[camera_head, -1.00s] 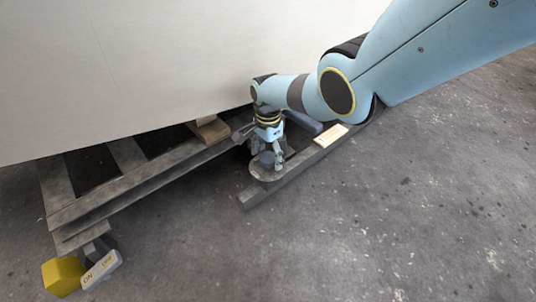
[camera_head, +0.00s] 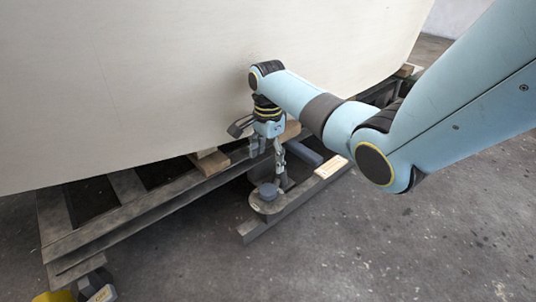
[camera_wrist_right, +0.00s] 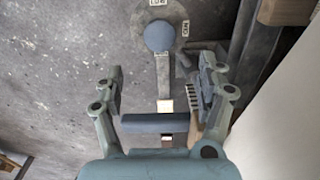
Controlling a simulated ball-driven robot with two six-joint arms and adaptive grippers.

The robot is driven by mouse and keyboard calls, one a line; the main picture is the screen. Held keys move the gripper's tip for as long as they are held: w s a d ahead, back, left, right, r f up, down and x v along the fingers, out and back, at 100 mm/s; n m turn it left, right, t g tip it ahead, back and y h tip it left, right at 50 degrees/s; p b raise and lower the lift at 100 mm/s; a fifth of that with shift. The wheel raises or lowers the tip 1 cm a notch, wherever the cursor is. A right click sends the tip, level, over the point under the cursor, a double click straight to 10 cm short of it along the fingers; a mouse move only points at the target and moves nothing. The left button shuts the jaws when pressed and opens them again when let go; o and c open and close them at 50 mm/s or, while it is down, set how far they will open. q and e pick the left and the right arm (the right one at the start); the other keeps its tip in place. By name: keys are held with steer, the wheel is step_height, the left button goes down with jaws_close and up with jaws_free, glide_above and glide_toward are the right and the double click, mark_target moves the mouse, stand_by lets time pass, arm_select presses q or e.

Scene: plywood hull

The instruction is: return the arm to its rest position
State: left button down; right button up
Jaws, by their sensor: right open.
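My right arm (camera_head: 335,118), pale blue, comes in from the right in the head view. Its gripper (camera_head: 268,164) points down, open and empty, just above a round blue-grey knob (camera_head: 268,191). The right wrist view shows the two fingers spread wide, with the gripper (camera_wrist_right: 160,82) between them empty. The knob (camera_wrist_right: 158,36) lies beyond the fingertips there, apart from them, on a round labelled plate (camera_wrist_right: 180,14). My left gripper is not in view.
The large pale hull (camera_head: 130,80) rises close behind the gripper. A dark frame (camera_head: 110,222) with wooden blocks (camera_head: 209,162) runs beneath it. A blue-grey bar (camera_head: 304,152) and a small light plate (camera_head: 330,167) are near the knob. Concrete floor (camera_head: 400,250) is clear at right.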

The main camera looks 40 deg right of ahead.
steer(key=shift+r, duration=0.3)
stand_by(0.4)
